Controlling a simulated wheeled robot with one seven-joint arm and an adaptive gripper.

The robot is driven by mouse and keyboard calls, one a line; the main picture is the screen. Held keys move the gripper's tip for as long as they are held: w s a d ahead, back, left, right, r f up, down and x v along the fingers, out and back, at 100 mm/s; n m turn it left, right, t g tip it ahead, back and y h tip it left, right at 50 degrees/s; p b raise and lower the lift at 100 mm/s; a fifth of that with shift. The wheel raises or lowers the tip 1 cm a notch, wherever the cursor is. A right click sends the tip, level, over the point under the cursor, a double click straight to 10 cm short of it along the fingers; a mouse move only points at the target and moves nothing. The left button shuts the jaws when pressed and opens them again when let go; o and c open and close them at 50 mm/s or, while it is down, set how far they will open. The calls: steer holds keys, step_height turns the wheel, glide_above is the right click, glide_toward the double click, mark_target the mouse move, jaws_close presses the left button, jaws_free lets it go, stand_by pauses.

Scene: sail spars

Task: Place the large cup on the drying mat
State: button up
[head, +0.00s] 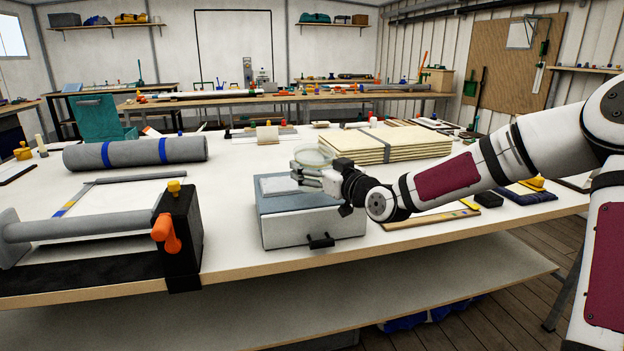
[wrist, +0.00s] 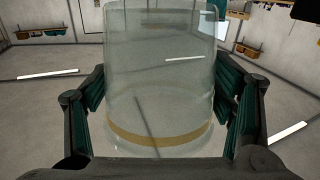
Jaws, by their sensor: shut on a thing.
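The large cup is clear, with a gold-brown band near one end. In the wrist view the cup (wrist: 160,75) fills the space between the two fingers of my gripper (wrist: 160,110), which touch its sides. In the head view my gripper (head: 318,178) holds the cup (head: 313,156) above a grey-blue box (head: 300,222) on the workbench. A pale flat rectangle (head: 277,184) lies on the box top, partly hidden by my gripper. A dark blue folded cloth or mat (head: 526,193) lies at the right of the bench. I cannot tell which of these is the drying mat.
A grey roll with blue bands (head: 135,153) lies at the left. A roller frame with an orange handle (head: 165,233) stands at the front left. A stack of pale sheets (head: 390,143) lies behind my gripper. Bare bench top shows left of the box.

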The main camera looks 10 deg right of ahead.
steer(key=shift+w, duration=0.3)
steer(key=f, duration=0.1)
steer(key=w+f, duration=0.1)
steer(key=shift+w+f+b, duration=0.1)
steer(key=shift+f+b, duration=0.25)
steer(key=shift+f, duration=0.3)
steer(key=shift+f, duration=0.25)
steer(key=o, duration=1.1)
steer(key=shift+o, duration=0.2)
steer(key=p+v, duration=0.2)
steer(key=v, duration=1.2)
steer(key=shift+r, duration=0.3)
